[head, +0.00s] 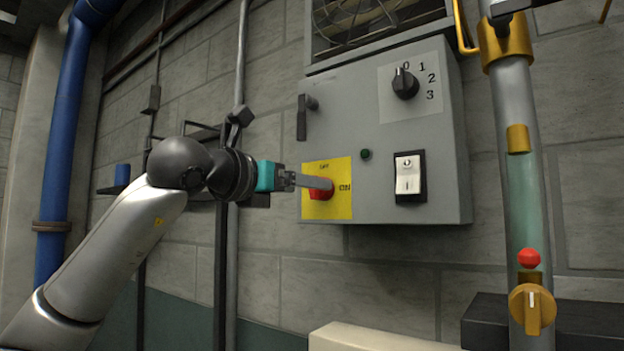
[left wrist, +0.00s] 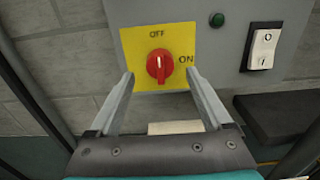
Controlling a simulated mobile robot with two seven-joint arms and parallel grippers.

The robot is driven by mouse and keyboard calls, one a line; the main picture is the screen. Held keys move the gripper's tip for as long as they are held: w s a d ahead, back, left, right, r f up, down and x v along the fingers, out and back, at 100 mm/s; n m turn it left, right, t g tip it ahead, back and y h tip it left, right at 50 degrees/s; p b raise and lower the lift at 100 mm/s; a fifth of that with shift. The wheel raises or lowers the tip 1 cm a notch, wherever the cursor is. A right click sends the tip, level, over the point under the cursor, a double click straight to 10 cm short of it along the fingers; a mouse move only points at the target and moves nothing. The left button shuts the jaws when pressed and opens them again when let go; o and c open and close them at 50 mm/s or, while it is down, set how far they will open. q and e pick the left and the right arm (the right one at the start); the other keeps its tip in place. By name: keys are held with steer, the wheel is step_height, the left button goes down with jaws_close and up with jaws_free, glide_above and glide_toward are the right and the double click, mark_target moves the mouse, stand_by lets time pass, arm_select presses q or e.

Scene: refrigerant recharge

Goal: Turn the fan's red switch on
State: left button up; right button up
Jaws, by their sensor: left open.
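The red switch (head: 321,189) is a rotary knob on a yellow plate (head: 341,205) at the lower left of a grey control box (head: 440,130). In the left wrist view the red switch (left wrist: 160,65) has its white mark pointing up to OFF, with ON at the right of the plate (left wrist: 136,40). My left gripper (head: 312,182) reaches the knob from the left. In the left wrist view my left gripper (left wrist: 160,78) is open, with one finger on each side of the knob's lower part. I cannot tell whether the fingers touch it. My right gripper is not in view.
The box also carries a black dial (head: 405,83), a green lamp (head: 365,154) and a white rocker switch (head: 408,180). A fan (head: 360,20) sits above it. A pipe with a yellow valve (head: 532,308) stands at the right. A blue pipe (head: 62,150) runs at the left.

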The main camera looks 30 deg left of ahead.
arm_select(q)
steer(key=shift+w+d+p, duration=0.15)
steer(key=shift+w+p, duration=0.25)
steer(key=shift+w, duration=1.35)
jaws_close()
